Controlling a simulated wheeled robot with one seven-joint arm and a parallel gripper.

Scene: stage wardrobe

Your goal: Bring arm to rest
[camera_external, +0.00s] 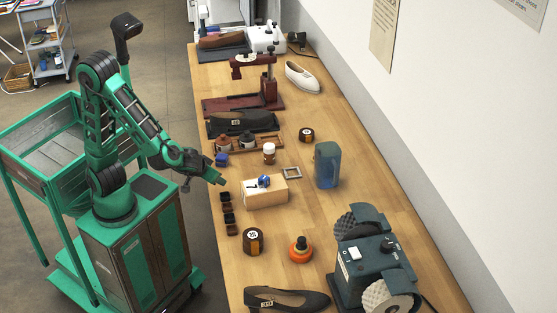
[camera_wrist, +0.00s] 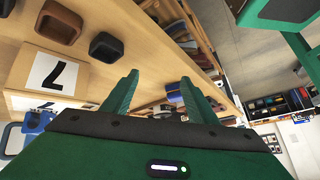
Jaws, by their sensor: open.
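My green arm reaches from its base on the left toward the near edge of the long wooden workbench (camera_external: 290,147). The box (camera_wrist: 48,72) shows there at the left with a card marked 7, and appears clear of the fingers.
Small dark trays (camera_external: 229,212) line the bench edge beside the box. The floor (camera_external: 165,30) behind my arm is open.

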